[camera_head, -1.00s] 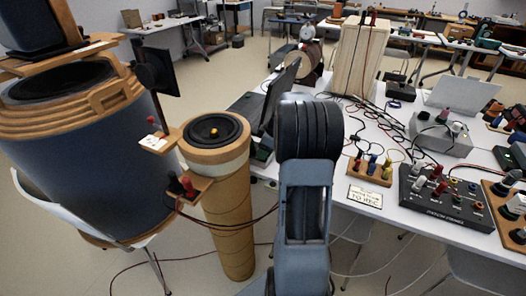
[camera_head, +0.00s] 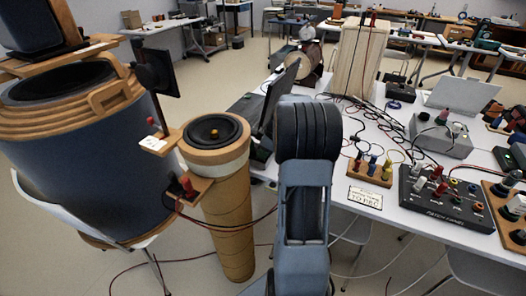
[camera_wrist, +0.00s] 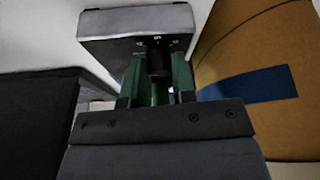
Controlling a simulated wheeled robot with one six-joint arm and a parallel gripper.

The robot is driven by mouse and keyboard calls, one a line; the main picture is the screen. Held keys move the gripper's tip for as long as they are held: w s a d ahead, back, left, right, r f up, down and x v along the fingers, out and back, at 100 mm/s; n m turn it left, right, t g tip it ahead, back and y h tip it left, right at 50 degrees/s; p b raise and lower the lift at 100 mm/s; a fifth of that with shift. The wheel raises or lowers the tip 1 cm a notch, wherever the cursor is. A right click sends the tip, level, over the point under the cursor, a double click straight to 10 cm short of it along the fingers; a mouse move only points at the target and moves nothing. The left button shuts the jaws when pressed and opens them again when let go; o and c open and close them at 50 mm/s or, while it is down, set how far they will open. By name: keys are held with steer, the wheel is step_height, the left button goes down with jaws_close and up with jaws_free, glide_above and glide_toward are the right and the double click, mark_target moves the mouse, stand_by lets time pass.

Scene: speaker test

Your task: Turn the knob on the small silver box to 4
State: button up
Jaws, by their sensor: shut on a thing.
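The small silver box (camera_wrist: 140,24) is at the top of the wrist view, with its marked face toward me. Its dark knob (camera_wrist: 158,62) stands out from the lower part of that face, with pale scale marks around it. My gripper (camera_wrist: 158,72) has its two green fingers on either side of the knob and is shut on it. The knob's pointer is hidden, so I cannot tell its setting. In the head view my arm stands upright in the middle, and I cannot make out the box or the gripper's fingers.
A brown cylinder (camera_wrist: 245,50) with a blue patch is close on the right in the wrist view. A dark block (camera_wrist: 35,120) is on the left. In the head view, a speaker on a brown column (camera_head: 228,215) stands left of my arm; a black panel (camera_head: 446,198) lies right.

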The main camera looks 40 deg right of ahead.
steer(key=shift+f+m+h+b, duration=0.1)
steer(key=shift+m+h+b, duration=0.2)
steer(key=shift+m+b, duration=0.25)
steer(key=shift+m+t, duration=0.4)
steer(key=shift+m, duration=0.65)
steer(key=o, duration=0.9)
steer(key=v, duration=0.4)
steer(key=p+v, duration=0.1)
steer(key=v, duration=0.9)
steer(key=shift+a+p, duration=0.3)
steer(key=shift+a, duration=0.05)
